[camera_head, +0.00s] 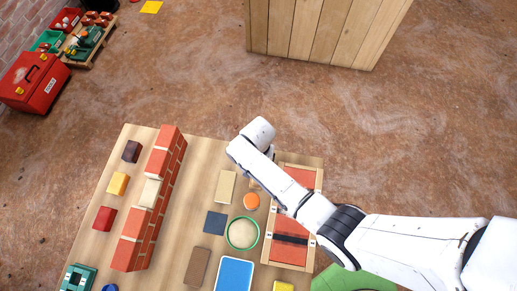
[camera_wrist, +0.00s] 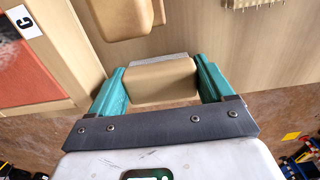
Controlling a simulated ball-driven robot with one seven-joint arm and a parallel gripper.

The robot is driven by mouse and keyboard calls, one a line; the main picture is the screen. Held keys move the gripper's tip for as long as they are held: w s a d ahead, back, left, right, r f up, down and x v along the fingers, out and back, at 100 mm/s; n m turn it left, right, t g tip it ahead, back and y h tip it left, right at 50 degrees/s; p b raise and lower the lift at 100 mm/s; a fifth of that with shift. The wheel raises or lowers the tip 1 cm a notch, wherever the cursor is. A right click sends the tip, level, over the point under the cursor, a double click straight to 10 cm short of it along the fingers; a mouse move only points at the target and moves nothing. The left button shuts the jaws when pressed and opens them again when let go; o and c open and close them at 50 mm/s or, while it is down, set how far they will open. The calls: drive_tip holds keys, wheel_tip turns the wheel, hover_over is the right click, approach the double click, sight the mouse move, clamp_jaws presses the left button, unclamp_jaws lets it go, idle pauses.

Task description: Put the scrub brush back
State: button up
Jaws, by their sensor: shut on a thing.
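My gripper (camera_wrist: 157,88) has teal fingers shut on both ends of a tan block with a grey, speckled strip along its far edge. This block looks like the scrub brush (camera_wrist: 160,82); its underside is hidden, so bristles cannot be made out for certain. In the head view my white arm reaches over the wooden table (camera_head: 135,150), and the wrist hides the brush and fingertips. The brush is over the table's far edge, near a wooden tray (camera_head: 291,265) with red panels. A rounded tan piece (camera_wrist: 125,15) is just beyond it in the wrist view.
A brick wall (camera_head: 160,200) stands on the table's left. A beige slab (camera_head: 225,186), orange disc (camera_head: 251,201), green-rimmed bowl (camera_head: 258,237) and blue tray (camera_head: 234,274) lie close together. A label C (camera_wrist: 25,21) shows beside the red panel. A wooden crate (camera_head: 320,35) stands beyond.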

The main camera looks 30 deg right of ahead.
drive_tip(key=shift+f, duration=0.15)
drive_tip(key=o, duration=0.9)
wheel_tip(320, 180, up, 12)
drive_tip(key=p, duration=0.2)
drive_tip(key=s+d+r+n, duration=0.4)
drive_tip(key=s, duration=0.6)
drive_tip(key=s+d+r+n+t, duration=0.1)
drive_tip(key=s+d+r+n, duration=0.3)
drive_tip(key=s, duration=0.6)
drive_tip(key=shift+r, duration=0.6)
